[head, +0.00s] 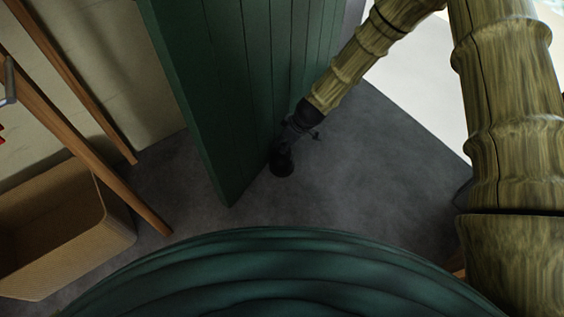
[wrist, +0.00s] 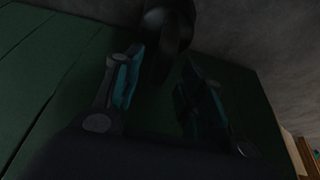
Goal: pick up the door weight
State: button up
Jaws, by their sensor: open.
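The door weight (head: 282,163) is a small black object on the grey floor, close beside the green door's lower edge in the head view. In the wrist view the door weight (wrist: 168,32) is a dark rounded shape at the top, just beyond the fingertips. My gripper (head: 290,143) reaches down to it from the upper right, and its dark fingers overlap it in the head view. In the wrist view my gripper (wrist: 162,62) is open, with its teal-padded fingers apart and nothing seen held. Whether a finger touches the weight is too dark to tell.
The green door (head: 228,100) stands close to the left of my gripper. A tan bin (head: 60,228) and slanted wooden legs (head: 85,145) are at the left. The grey floor (head: 370,170) to the right of the weight is clear.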

aim_at(282, 144)
jog(key=shift+b+x, duration=0.95)
jog(key=shift+x, duration=0.9)
jog(key=shift+c, duration=0.2)
grip_shut()
jog(key=shift+r, duration=0.1)
